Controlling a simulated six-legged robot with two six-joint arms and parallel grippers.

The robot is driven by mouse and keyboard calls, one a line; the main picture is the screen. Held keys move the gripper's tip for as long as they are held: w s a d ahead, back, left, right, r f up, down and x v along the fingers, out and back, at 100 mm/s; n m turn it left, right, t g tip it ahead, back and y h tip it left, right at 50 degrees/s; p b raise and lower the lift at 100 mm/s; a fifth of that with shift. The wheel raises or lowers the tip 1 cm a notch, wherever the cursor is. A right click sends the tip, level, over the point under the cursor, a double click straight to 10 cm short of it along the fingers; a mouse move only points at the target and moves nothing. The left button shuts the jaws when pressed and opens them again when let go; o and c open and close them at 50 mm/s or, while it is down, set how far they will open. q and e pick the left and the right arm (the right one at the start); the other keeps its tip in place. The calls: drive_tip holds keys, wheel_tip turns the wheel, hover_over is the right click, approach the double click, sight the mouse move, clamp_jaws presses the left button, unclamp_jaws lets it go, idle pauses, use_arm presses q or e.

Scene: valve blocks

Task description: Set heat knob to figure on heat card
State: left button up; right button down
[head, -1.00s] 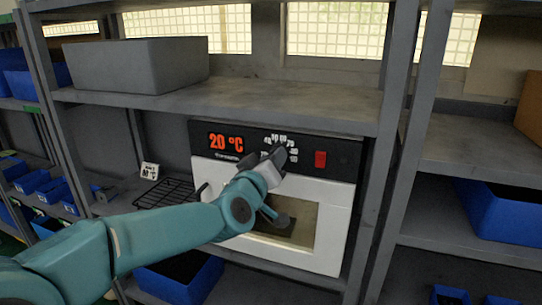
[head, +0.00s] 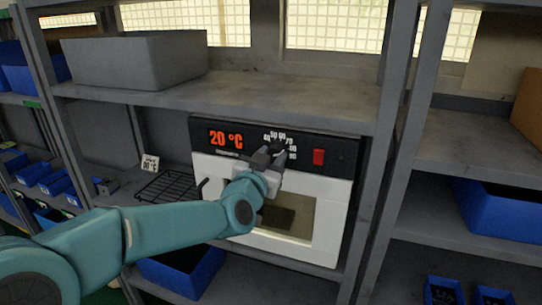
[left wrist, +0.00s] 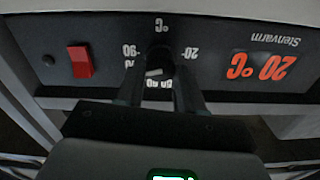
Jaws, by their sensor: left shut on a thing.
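The oven's heat knob (left wrist: 160,58) is dark and sits on the black front panel among white figures; the left wrist view shows it upside down. My left gripper (head: 268,154) has its fingers on either side of the knob and is shut on it; the fingers also show in the left wrist view (left wrist: 160,90). My right gripper is not in view.
The oven display (head: 226,139) reads 20 °C. A red switch (head: 319,157) is right of the knob. A black wire rack (head: 168,186) lies left of the white oven door (head: 328,225). A grey bin (head: 135,62) stands on the shelf above.

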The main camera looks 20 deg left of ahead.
use_arm(q)
drive_tip(key=shift+m, duration=0.3)
drive_tip(key=o, duration=1)
drive_tip(key=shift+o, duration=0.2)
drive_tip(key=shift+s, duration=0.25)
drive_tip(key=s+b, duration=0.2)
drive_tip(key=s, duration=1.3)
drive_tip(key=shift+s+a, duration=0.25)
drive_tip(key=shift+s, duration=0.15)
drive_tip(key=shift+a, duration=0.1)
